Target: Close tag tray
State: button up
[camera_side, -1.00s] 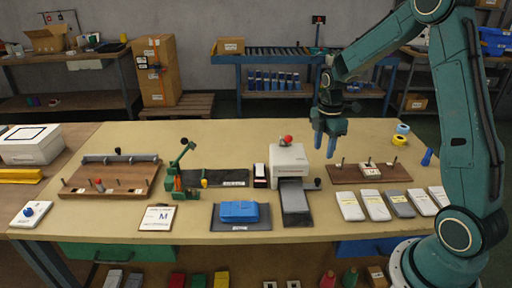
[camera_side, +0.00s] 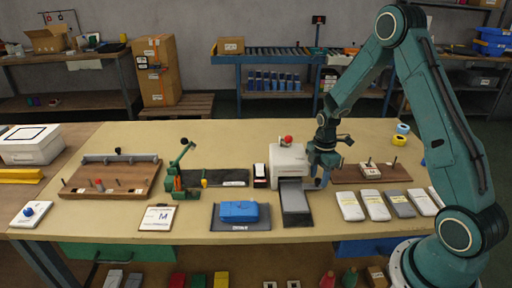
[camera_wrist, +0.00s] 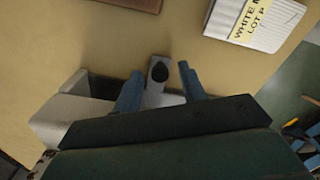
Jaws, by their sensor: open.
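A white boxy machine (camera_side: 288,158) with a red knob on top stands mid-table in the side view; a dark grey plate (camera_side: 296,202) extends from its front. My gripper (camera_side: 322,182) is low at the machine's right side. Its blue fingers (camera_wrist: 160,76) are open, one on each side of the knob, with gaps visible.
A brown board (camera_side: 385,172) with pegs lies right of my gripper. Several pale labelled packs (camera_side: 349,206) lie in a row in front of it. A blue pack (camera_side: 239,211) rests on a dark mat left of the grey plate. The table's front edge is near.

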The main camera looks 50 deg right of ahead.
jog(key=shift+c, duration=0.2)
grip_shut()
jog(key=shift+w+d, duration=2.8)
jog(key=shift+w, duration=0.1)
jog(key=shift+o, duration=0.2)
grip_release()
jog(key=shift+r, duration=0.15)
